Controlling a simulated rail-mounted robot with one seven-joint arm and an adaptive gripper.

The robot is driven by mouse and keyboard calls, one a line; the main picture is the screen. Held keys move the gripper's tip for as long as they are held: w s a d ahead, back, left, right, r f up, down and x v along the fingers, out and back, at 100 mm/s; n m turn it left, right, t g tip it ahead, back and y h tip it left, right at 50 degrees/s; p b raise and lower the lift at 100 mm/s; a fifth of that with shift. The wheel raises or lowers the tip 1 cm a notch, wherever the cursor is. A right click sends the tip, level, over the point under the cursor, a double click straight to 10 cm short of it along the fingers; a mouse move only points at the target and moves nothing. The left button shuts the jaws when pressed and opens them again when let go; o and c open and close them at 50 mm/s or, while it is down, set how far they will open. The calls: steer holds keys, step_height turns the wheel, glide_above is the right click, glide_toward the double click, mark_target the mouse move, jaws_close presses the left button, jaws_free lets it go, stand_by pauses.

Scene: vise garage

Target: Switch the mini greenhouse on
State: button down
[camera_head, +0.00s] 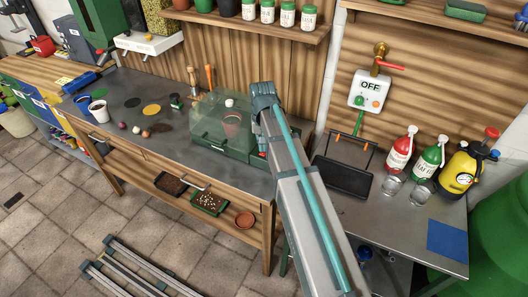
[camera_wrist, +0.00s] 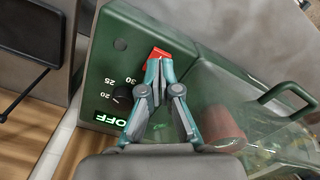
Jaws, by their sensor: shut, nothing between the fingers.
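The mini greenhouse (camera_head: 205,122), a clear cover with a handle on a green base, stands on the metal bench; a pot is inside it. My arm hides part of its right side in the head view. In the wrist view its green panel (camera_wrist: 104,62) has a dark dial (camera_wrist: 122,94) near the marks 25 and 30, a display (camera_wrist: 113,119) reading OFF, and a red switch (camera_wrist: 156,54). My gripper (camera_wrist: 159,70) is shut and empty, with its tips at the red switch. I cannot tell whether they touch it.
Right of my arm, a wall box (camera_head: 370,91) also reads OFF, below a tap with a red handle. A black tray (camera_head: 342,178), bottles and a yellow sprayer (camera_head: 460,172) stand on the right bench.

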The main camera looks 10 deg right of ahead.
mark_target(263, 153)
steer(key=shift+f+b, duration=0.5)
steer(key=shift+f, duration=0.7)
stand_by(1.2)
steer(key=shift+r, duration=0.15)
steer(key=shift+r+p, duration=2.5)
steer(key=shift+r, duration=0.9)
